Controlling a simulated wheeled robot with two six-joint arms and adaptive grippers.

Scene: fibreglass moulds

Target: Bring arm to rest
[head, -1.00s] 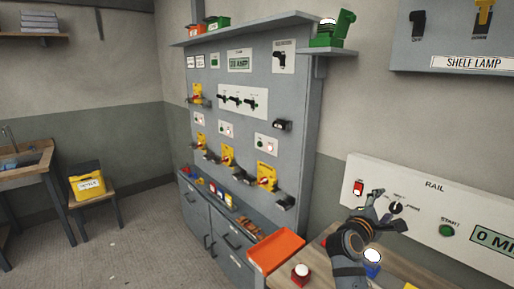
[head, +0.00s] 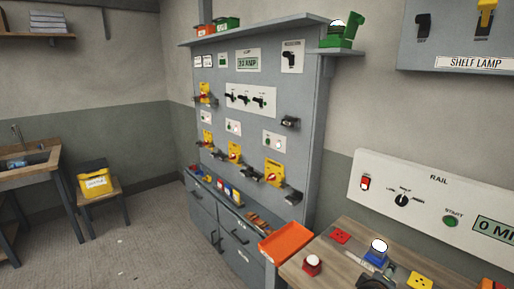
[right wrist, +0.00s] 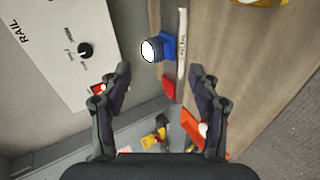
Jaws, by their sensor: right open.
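My right gripper (right wrist: 160,72) is open in the right wrist view, with nothing between its two fingers. In the head view only a dark part of my right arm shows at the bottom edge, low over the wooden bench (head: 345,268). The white RAIL panel (head: 425,205) carries a red switch (head: 365,183), a black knob (head: 401,200) and a green START button (head: 450,221). The arm is clear of the panel. In the right wrist view the panel (right wrist: 55,50) is at upper left. My left gripper is not in view.
On the bench are a white-domed blue lamp (head: 378,249), a red-based lamp (head: 312,265), a red plate (head: 340,236) and a yellow plate (head: 419,283). An orange tray (head: 285,242) is at its left. The grey switch cabinet (head: 255,120) stands behind.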

